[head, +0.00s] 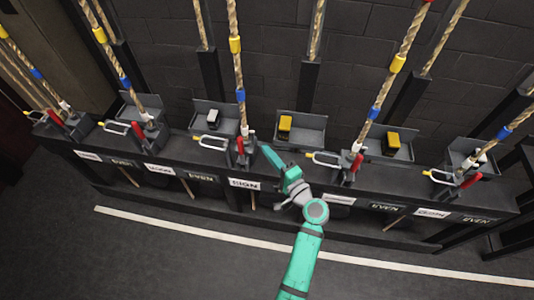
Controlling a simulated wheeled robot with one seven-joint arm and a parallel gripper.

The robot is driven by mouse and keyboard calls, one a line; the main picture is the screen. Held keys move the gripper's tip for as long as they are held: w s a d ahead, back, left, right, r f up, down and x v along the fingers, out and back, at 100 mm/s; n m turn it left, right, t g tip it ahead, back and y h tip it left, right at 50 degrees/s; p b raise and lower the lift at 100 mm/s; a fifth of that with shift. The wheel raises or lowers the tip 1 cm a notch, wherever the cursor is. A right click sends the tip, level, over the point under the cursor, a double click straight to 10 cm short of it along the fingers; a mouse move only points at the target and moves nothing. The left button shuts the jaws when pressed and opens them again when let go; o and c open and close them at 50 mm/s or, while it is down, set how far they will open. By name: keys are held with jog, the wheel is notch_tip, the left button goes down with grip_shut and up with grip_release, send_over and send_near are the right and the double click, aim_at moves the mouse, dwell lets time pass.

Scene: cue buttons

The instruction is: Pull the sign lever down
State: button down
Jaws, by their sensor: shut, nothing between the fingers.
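The sign label (244,184) is a white plate on the front of the dark rail, near the middle in the head view. Above it stands the sign lever (240,146), with a short red handle that points up beside a rope. My gripper (266,151) is a teal end just right of that lever. It is shut and holds nothing. A small gap seems to lie between it and the red handle, but I cannot tell if they touch.
Similar red levers stand along the rail, such as one to the right (356,163) and one to the left (148,121). Ropes (238,70) rise behind them. Grey trays (309,128) hold yellow or white blocks. The floor in front is clear.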

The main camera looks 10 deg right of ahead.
aim_at(241, 152)
jog(key=w+a, duration=0.3)
jog(key=a, duration=0.3)
jog(key=shift+w, duration=0.4)
jog(key=shift+s, duration=0.1)
dwell(0.5)
